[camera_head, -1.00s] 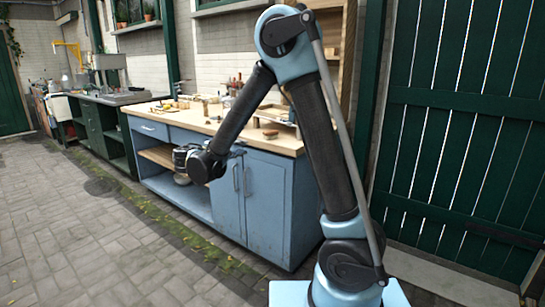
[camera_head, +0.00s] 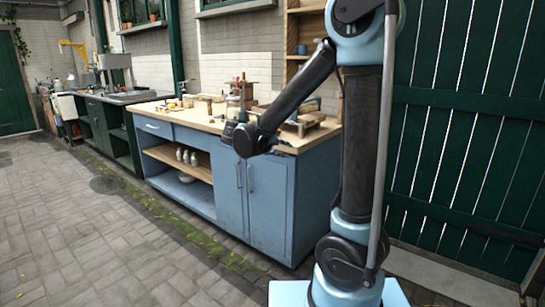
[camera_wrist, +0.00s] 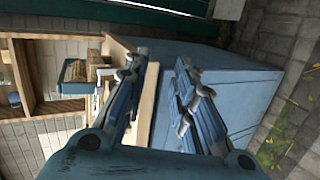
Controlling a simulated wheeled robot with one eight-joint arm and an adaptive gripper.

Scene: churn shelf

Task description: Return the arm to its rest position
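My arm stands nearly upright at the right in the head view, with its forearm sloping down to the left. My gripper (camera_wrist: 160,65) shows in the wrist view with its two fingers apart and nothing between them. In the head view its dark fingers (camera_head: 229,130) are mostly hidden behind the wrist, in front of the workbench's top edge. The blue workbench (camera_head: 270,205) with a wooden top stands behind the arm. In the wrist view the bench's blue side (camera_wrist: 235,85) lies beyond the fingers.
Tools and wooden pieces lie on the bench top. A wooden wall shelf (camera_head: 305,30) and a green plank gate (camera_head: 460,150) are near the arm. The paving at left is clear.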

